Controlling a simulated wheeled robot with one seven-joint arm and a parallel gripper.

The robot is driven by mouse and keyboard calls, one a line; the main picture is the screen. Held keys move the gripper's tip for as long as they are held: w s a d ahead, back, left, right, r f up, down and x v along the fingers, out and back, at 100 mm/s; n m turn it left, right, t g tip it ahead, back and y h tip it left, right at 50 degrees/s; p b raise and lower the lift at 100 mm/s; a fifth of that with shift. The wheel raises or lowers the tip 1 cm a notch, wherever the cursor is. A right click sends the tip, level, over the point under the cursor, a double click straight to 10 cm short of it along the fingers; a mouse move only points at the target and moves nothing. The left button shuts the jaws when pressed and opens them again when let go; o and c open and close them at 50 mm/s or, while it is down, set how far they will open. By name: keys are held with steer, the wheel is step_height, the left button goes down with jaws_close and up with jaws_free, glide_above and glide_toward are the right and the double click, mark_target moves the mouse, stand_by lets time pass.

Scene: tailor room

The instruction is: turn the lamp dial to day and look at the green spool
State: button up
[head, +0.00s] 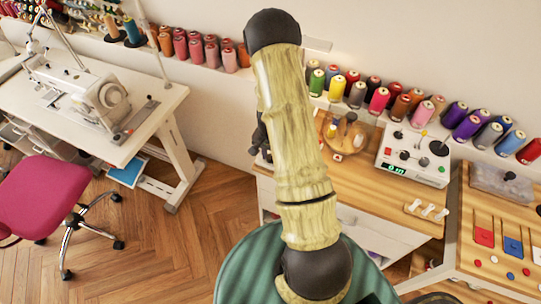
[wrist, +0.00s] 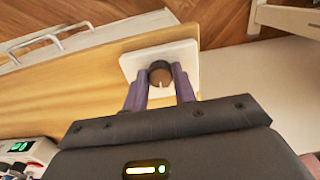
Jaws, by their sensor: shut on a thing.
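In the wrist view a dark round dial (wrist: 160,74) with a brown top sits on a white square plate (wrist: 183,52) at the wooden table's edge. Its pale mark points toward the bottom of the picture. My gripper (wrist: 160,80) has its two purple fingers closed on either side of the dial. No lettering for day is readable on the plate. In the head view my arm hides the dial, and only a dark bit of my gripper shows left of the arm.
A white box with knobs and a green display (head: 415,153) stands on the wooden table (head: 378,190). A wooden bowl (head: 343,134) is nearby. A sewing table (head: 75,100) and pink chair (head: 45,195) are at left. The floor between is clear.

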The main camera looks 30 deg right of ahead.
steer(key=m, duration=0.4)
steer(key=shift+w+r+m, duration=0.1)
steer(key=shift+w+m, duration=0.05)
steer(key=shift+m, duration=2.15)
steer(key=o, duration=1)
step_height(320, 180, up, 17)
steer(key=shift+r, duration=0.15)
